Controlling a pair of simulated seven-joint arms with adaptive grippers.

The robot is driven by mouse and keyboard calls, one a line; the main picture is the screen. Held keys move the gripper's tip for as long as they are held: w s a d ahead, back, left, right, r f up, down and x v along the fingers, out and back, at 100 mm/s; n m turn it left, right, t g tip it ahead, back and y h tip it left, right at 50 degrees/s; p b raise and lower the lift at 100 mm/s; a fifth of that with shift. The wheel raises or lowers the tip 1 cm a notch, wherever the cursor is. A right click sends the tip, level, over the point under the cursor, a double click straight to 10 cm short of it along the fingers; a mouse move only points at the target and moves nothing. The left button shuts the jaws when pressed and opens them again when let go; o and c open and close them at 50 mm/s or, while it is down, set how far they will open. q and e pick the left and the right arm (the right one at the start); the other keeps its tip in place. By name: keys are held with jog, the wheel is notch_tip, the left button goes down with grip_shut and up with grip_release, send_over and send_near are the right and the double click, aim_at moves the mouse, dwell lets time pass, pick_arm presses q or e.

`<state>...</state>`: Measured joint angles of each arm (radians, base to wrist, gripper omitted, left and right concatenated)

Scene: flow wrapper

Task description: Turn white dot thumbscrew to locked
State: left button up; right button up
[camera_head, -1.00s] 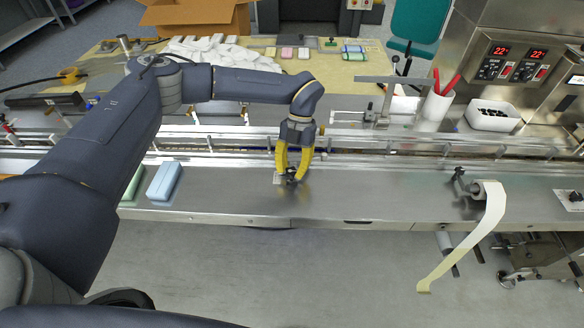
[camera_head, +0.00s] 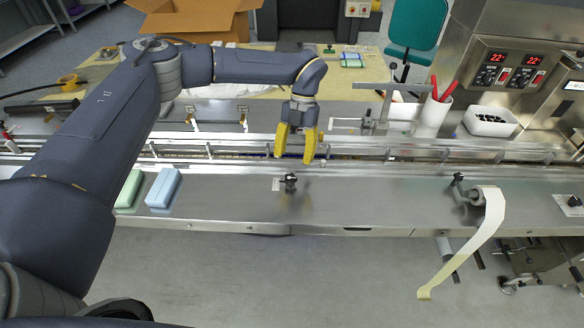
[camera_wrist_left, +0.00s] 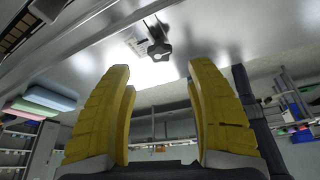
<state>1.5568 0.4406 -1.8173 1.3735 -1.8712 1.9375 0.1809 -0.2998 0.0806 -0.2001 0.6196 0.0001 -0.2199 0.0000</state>
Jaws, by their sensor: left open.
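A small dark thumbscrew (camera_head: 290,182) stands on the steel front deck beside a pale label plate (camera_head: 276,184). It also shows in the left wrist view (camera_wrist_left: 158,47), beyond my fingertips. A white dot on it is too small to make out, and I cannot tell its lock position. My left gripper (camera_head: 293,156) has yellow fingers, spread apart and empty. It hangs above the deck, apart from the thumbscrew, and appears just behind it in the head view. In the left wrist view, the gripper (camera_wrist_left: 160,72) has clear space between its fingers. My right gripper is out of view.
A green block (camera_head: 130,188) and a blue block (camera_head: 163,188) lie on the deck at left. Conveyor rails run behind. A film roll (camera_head: 487,197) and another small dark knob (camera_head: 574,201) are at right. The deck around the thumbscrew is clear.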

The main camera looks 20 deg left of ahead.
pick_arm(q)
jog(key=shift+v, duration=2.6)
